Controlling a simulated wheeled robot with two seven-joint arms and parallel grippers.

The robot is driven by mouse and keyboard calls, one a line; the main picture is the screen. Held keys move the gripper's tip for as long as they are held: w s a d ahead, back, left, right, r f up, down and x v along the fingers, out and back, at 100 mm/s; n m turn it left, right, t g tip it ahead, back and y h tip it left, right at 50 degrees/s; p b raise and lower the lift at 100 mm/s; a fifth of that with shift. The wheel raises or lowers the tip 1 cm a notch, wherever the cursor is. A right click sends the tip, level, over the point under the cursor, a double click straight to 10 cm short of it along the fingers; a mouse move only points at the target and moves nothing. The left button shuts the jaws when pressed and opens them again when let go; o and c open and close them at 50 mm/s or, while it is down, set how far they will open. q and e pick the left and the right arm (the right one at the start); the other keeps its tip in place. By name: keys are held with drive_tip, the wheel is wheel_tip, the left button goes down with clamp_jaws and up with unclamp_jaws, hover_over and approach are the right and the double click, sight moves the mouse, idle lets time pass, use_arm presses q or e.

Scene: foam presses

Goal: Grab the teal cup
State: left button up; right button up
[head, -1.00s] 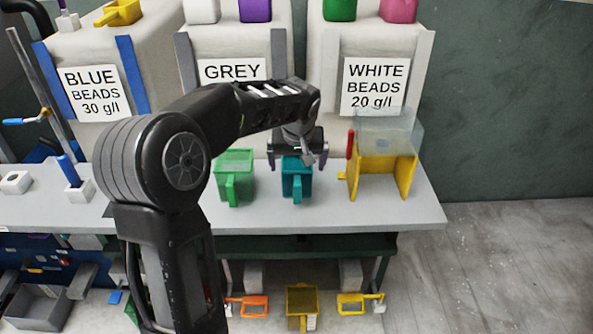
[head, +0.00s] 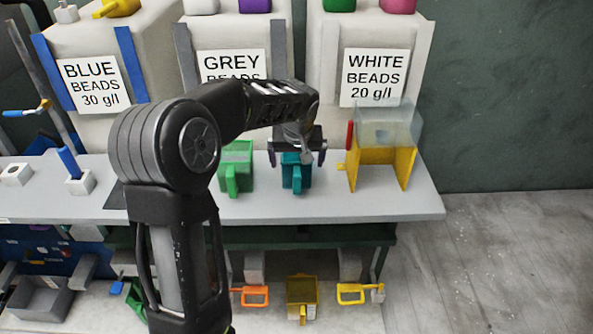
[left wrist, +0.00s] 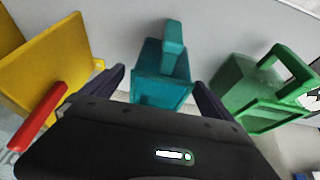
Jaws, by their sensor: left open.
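The teal cup (head: 296,176) stands on the grey bench top in the head view, with its handle towards me. It also shows in the left wrist view (left wrist: 160,88), between the two dark fingers. My left gripper (head: 297,157) is open above the cup, with a finger on each side of it. In the left wrist view my left gripper (left wrist: 158,88) shows a gap between each finger and the cup. The gripper body hides part of the cup's near side there. My right gripper is not in view.
A green cup (head: 237,168) stands just left of the teal cup. A yellow stand with a clear box (head: 407,168) and a red handle (head: 349,140) is to the right. The bench top (head: 330,207) is clear in front. Large bead bags stand behind.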

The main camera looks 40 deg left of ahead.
use_arm(q)
drive_tip(key=p+x, duration=0.1)
drive_tip(key=x, duration=0.4)
drive_tip(key=shift+s+d, duration=0.1)
idle(0.4)
drive_tip(key=c, duration=1.5)
drive_tip(key=shift+r, duration=0.1)
wheel_tip(320, 180, up, 10)
drive_tip(key=shift+f+b, duration=0.1)
drive_tip(key=shift+b, duration=0.35)
